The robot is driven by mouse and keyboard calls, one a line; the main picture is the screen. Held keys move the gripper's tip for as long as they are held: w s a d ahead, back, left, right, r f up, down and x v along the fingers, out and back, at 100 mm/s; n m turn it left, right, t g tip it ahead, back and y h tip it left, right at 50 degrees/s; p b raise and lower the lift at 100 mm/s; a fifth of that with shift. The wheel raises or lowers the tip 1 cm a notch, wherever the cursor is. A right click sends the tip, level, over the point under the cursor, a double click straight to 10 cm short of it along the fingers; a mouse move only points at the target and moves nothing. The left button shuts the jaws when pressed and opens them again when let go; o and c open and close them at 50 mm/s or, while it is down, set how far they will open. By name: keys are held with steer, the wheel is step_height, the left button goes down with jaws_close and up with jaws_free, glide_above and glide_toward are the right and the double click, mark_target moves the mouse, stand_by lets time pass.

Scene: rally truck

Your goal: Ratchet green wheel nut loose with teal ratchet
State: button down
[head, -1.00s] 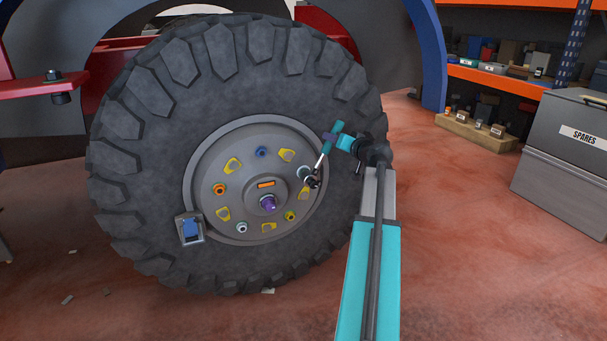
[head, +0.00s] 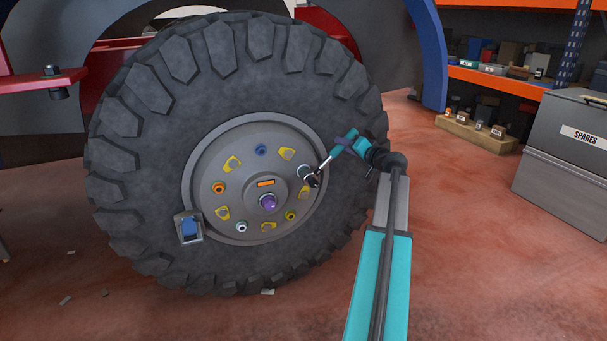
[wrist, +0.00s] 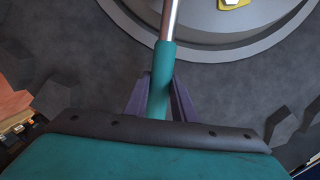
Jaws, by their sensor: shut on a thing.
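The teal ratchet (head: 327,164) has a silver shaft and a teal grip, which also shows in the wrist view (wrist: 160,85). Its dark head (head: 312,180) sits at the right side of the wheel hub (head: 232,128), over a nut position. No green nut can be made out; the head covers whatever is beneath it. My gripper (head: 347,141) is shut on the teal grip, up and to the right of the head. In the wrist view, its two purple fingers (wrist: 159,100) lie on either side of the grip.
Other hub nuts are blue (head: 261,150), orange (head: 218,188), pale (head: 241,226) and yellow (head: 290,215), with a purple centre piece (head: 268,203). A blue-and-grey box (head: 189,227) sits on the tyre (head: 140,215). A grey SPARES chest (head: 565,150) and orange shelves (head: 500,78) stand right.

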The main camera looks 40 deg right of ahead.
steer(key=shift+d+f, duration=0.1)
steer(key=shift+s+d+f+m+b, duration=0.2)
steer(key=shift+d+f+m, duration=0.25)
steer(key=shift+f, duration=0.15)
steer(key=shift+s+d+f+m+b, duration=0.2)
steer(key=shift+d+f+m, duration=0.15)
steer(key=shift+f+m, duration=0.15)
steer(key=shift+w+a, duration=0.1)
steer(key=shift+w+a+r+n+b, duration=0.2)
steer(key=shift+a+r+n, duration=0.2)
steer(key=shift+r+n, duration=0.15)
steer(key=shift+w+a+r+n+b, duration=0.1)
steer(key=shift+a+r+n+b, duration=0.1)
steer(key=shift+a+r+n, duration=0.3)
steer(key=shift+d+r, duration=0.1)
steer(key=shift+r, duration=0.1)
steer(key=shift+w+a+r+n+b, duration=0.2)
steer(key=shift+w+a+r+n, duration=0.05)
steer(key=shift+a+r+n, duration=0.25)
steer(key=shift+w+a+r+n+b, duration=0.2)
steer(key=shift+a+r+n, duration=0.15)
steer(key=shift+a, duration=0.2)
